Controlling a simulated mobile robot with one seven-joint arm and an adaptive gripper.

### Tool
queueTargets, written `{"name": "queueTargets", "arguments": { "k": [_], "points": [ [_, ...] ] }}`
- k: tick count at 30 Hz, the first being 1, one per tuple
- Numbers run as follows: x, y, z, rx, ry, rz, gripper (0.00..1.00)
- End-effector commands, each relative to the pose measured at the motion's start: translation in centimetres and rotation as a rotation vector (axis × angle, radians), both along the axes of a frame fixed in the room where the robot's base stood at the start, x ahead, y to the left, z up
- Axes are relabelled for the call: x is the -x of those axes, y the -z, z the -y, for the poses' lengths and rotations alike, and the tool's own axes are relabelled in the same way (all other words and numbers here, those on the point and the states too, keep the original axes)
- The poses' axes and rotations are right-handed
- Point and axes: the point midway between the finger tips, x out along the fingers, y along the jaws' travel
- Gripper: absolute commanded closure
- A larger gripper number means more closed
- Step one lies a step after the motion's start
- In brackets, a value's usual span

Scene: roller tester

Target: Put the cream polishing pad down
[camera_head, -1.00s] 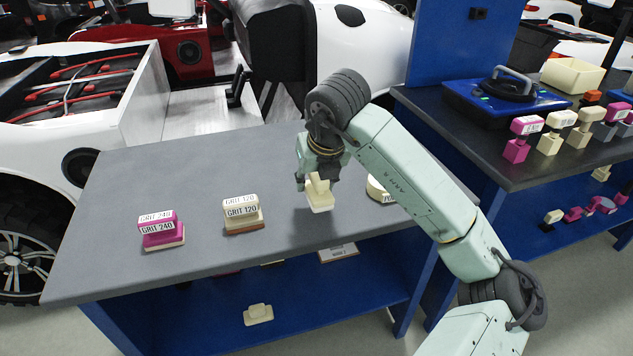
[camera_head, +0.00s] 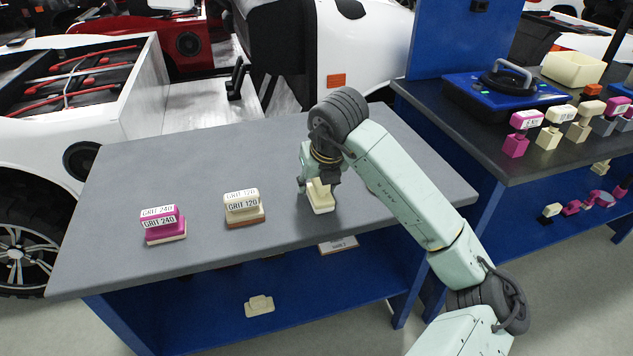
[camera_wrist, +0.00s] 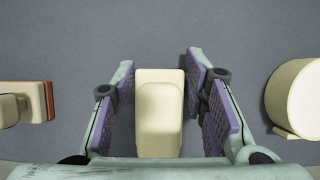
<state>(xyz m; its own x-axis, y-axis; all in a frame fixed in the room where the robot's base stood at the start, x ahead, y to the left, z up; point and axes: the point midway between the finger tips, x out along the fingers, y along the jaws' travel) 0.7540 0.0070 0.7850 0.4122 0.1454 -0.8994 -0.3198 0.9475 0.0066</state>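The cream polishing pad (camera_head: 320,198) is a cream block with a handle, upright near the front edge of the grey table (camera_head: 120,190). In the head view its base appears to be at the tabletop; I cannot tell whether it bears fully on it. In the wrist view the pad (camera_wrist: 158,115) lies between the purple finger pads of my gripper (camera_wrist: 160,85). In the head view my gripper (camera_head: 319,180) points down over the pad, and part of the handle is hidden.
Left of it stand the cream GRIT 120 block (camera_head: 243,207) and the magenta GRIT 240 block (camera_head: 163,225). A round cream thing (camera_wrist: 296,98) is at the right in the wrist view, hidden by my arm in the head view. The table's back left is clear.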

Motion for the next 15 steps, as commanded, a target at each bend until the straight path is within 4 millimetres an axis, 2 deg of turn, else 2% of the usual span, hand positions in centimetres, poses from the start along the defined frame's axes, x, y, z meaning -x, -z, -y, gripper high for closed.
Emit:
{"name": "queueTargets", "arguments": {
  "k": [6, 15],
  "points": [
    [0.00, -0.01, 0.01, 0.000, 0.001, 0.000, 0.44],
    [0.00, -0.17, 0.00, 0.000, 0.001, 0.000, 0.44]
  ]
}}
